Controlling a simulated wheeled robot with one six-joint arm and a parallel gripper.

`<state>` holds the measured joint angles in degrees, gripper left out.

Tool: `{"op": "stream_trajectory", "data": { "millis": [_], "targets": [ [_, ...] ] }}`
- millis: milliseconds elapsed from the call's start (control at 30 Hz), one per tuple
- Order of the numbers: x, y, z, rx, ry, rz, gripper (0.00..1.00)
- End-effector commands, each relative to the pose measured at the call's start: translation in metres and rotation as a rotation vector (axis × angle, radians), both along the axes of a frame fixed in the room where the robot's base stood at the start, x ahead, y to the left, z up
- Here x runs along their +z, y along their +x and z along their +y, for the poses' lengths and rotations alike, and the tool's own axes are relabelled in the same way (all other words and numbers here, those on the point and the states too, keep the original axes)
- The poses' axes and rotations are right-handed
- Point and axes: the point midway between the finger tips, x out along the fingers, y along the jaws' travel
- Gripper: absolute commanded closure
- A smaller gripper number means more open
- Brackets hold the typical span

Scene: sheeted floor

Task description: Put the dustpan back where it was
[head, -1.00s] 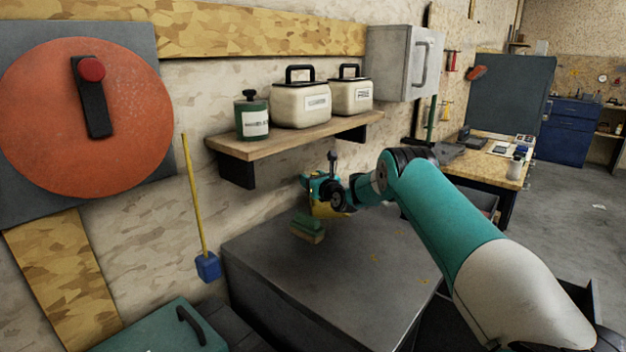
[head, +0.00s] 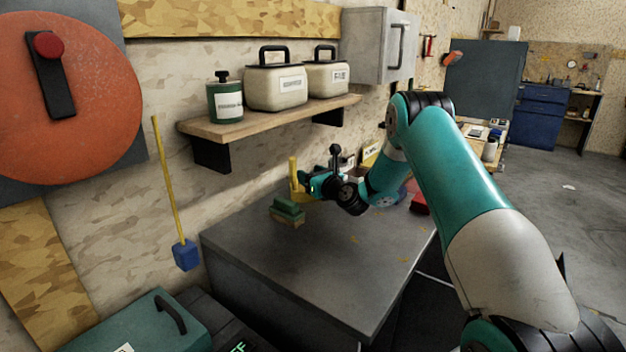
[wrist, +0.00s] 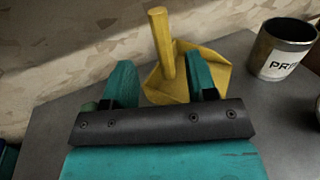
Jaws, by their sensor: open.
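The yellow dustpan (head: 293,172) rests on the grey cabinet top (head: 375,255), close to the wall, with its handle sticking upward. In the wrist view the dustpan (wrist: 187,75) lies just beyond my gripper, its handle leaning slightly left. My gripper (wrist: 160,78) is open, with its two teal fingers apart and nothing held between them. In the head view my gripper (head: 304,183) is beside the dustpan on its right and hides part of its pan. I cannot tell whether a finger touches it.
A green brush or block (head: 287,211) lies in front of the dustpan. A dark labelled cup (wrist: 282,50) stands to its right. A wooden shelf (head: 215,130) with containers hangs above. The front of the cabinet top is mostly clear.

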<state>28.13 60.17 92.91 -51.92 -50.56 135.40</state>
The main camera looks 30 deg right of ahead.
Motion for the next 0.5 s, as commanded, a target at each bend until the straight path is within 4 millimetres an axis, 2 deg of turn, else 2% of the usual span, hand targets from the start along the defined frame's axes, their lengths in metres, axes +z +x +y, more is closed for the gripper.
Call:
{"op": "stream_trajectory", "data": {
  "millis": [167, 267, 367, 467, 500],
  "targets": [
    [0.001, -0.006, 0.001, 0.003, -0.005, 0.001, 0.48],
    [0.013, -0.005, 0.023, 0.056, -0.089, 0.019, 0.48],
    [0.039, -0.009, 0.078, 0.204, -0.320, 0.061, 0.48],
    [0.070, -0.036, 0.158, 0.443, -0.683, 0.085, 0.48],
    [0.081, -0.055, 0.191, 0.555, -0.847, 0.077, 0.48]
  ]
}}
